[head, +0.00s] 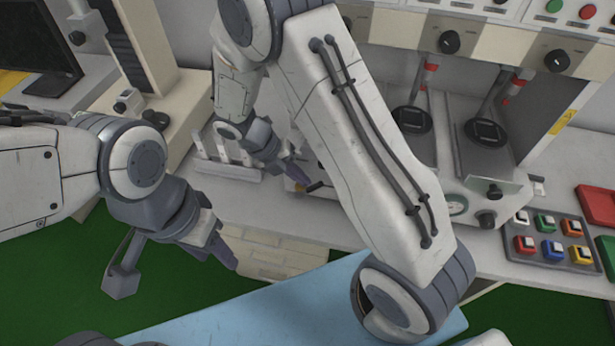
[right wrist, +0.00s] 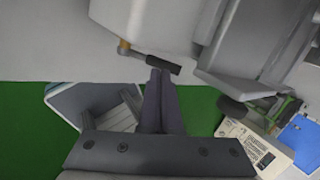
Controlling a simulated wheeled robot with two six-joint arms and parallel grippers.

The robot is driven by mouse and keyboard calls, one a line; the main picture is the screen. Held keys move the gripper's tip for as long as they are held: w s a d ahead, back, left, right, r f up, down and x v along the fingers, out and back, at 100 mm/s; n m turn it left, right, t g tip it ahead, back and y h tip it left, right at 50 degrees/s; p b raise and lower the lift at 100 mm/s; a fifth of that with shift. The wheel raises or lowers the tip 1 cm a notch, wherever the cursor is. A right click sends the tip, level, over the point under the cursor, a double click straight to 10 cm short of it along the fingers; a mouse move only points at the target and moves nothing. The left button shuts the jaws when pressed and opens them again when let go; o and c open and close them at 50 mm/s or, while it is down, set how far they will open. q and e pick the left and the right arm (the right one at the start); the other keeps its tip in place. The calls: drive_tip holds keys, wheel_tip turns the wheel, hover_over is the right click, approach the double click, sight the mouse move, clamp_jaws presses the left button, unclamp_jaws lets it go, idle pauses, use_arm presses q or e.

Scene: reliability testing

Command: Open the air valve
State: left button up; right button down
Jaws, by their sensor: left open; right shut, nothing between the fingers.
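The air valve shows in the right wrist view as a black bar handle (right wrist: 158,61) on a brass stem, under the grey machine. In the head view its small dark handle (head: 316,187) sticks out at the machine's front left. My right gripper (head: 301,178) is shut and empty beside the handle. In the right wrist view its closed fingertips (right wrist: 160,73) are right at the middle of the handle; I cannot tell whether they touch. My left gripper (head: 222,252) hangs open and empty at the bench's front edge, away from the valve.
A button box (head: 552,241) and red tray (head: 598,207) stand at the right. A white rack (head: 225,170) is left of my right gripper. My right forearm hides part of the machine.

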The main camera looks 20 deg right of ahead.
sight(319, 187)
drive_tip(key=shift+s+d+f, duration=0.15)
drive_tip(key=shift+d+f, duration=0.25)
drive_tip(key=shift+d, duration=0.05)
drive_tip(key=shift+s+d+r+p, duration=0.1)
drive_tip(key=shift+p, duration=0.2)
drive_tip(key=d+p, duration=0.1)
drive_tip(key=s+d+p, duration=0.1)
drive_tip(key=shift+s+f+p, duration=0.2)
drive_tip(key=shift+f+p, duration=0.15)
drive_tip(key=shift+f, duration=0.05)
drive_tip(key=shift+s+d+f, duration=0.1)
drive_tip(key=shift+d+f, duration=0.05)
drive_tip(key=shift+f, duration=0.2)
